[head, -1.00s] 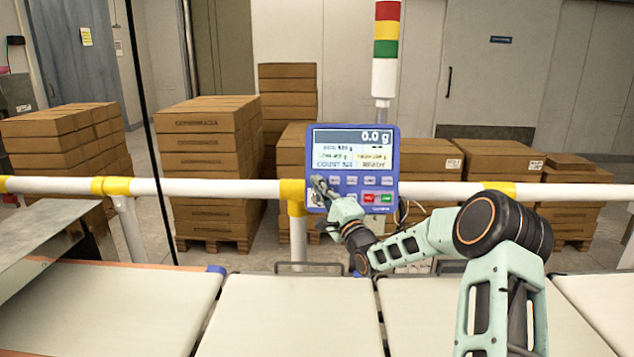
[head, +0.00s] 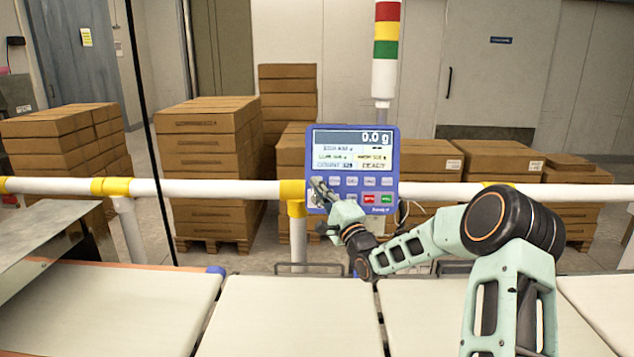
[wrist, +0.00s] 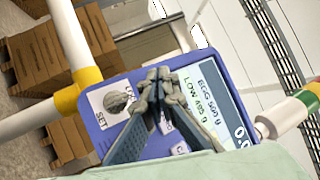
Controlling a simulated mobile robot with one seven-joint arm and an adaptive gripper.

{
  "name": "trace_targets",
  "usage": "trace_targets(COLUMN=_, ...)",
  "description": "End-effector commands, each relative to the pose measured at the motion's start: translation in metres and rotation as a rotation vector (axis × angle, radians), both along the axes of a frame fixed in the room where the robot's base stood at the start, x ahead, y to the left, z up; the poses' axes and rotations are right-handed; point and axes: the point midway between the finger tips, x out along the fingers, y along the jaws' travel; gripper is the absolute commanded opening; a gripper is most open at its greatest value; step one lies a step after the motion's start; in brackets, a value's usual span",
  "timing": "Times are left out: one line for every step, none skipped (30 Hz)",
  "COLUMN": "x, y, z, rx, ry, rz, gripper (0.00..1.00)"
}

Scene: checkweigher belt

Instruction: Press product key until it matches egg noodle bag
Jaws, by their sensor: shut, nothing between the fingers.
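In the wrist view the display (wrist: 212,105) shows a line starting EGG, seemingly 500 g, and LOW 495 g. My gripper (head: 318,184) is shut and empty, with its fingertips at the left end of the upper key row. In the wrist view the gripper (wrist: 160,78) covers the key there, so its label and any contact are hidden. No egg noodle bag is in view.
A round knob (wrist: 117,101) marked SET sits beside the fingers on the panel. A white rail (head: 230,188) with yellow joints runs past the panel. Empty cream belts (head: 285,315) lie in front. A light tower (head: 386,50) and stacked cartons (head: 208,140) stand behind.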

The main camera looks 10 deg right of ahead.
Motion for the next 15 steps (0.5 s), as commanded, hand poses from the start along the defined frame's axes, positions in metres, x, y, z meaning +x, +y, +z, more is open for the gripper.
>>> trace_targets(x=-0.004, y=0.001, z=0.002, rx=0.0, ry=0.0, rz=0.001, gripper=0.0)
trace_targets(x=-0.007, y=0.001, z=0.003, rx=-0.001, ry=0.0, rz=0.001, gripper=0.0)
trace_targets(x=-0.011, y=0.002, z=0.005, rx=-0.001, ry=0.0, rz=0.001, gripper=0.0)
trace_targets(x=-0.014, y=0.003, z=0.006, rx=-0.001, ry=-0.001, rz=0.0, gripper=0.0)
trace_targets(x=-0.017, y=0.003, z=0.006, rx=-0.001, ry=0.0, rz=0.0, gripper=0.0)
trace_targets(x=-0.021, y=0.004, z=0.007, rx=-0.001, ry=0.0, rz=-0.001, gripper=0.0)
trace_targets(x=-0.023, y=0.004, z=0.008, rx=0.0, ry=0.0, rz=0.0, gripper=0.0)
trace_targets(x=-0.026, y=0.005, z=0.009, rx=0.0, ry=0.0, rz=0.0, gripper=0.0)
trace_targets(x=-0.03, y=0.006, z=0.011, rx=0.0, ry=-0.001, rz=0.0, gripper=0.0)
trace_targets(x=-0.033, y=0.007, z=0.011, rx=0.0, ry=-0.001, rz=0.001, gripper=0.0)
trace_targets(x=-0.035, y=0.007, z=0.012, rx=0.0, ry=-0.001, rz=0.001, gripper=0.0)
trace_targets(x=-0.038, y=0.008, z=0.012, rx=-0.001, ry=-0.001, rz=0.0, gripper=0.0)
trace_targets(x=-0.04, y=0.008, z=0.013, rx=-0.001, ry=0.0, rz=0.0, gripper=0.0)
trace_targets(x=-0.041, y=0.008, z=0.013, rx=-0.002, ry=-0.001, rz=-0.001, gripper=0.0)
trace_targets(x=-0.042, y=0.008, z=0.013, rx=-0.002, ry=-0.001, rz=-0.001, gripper=0.0)
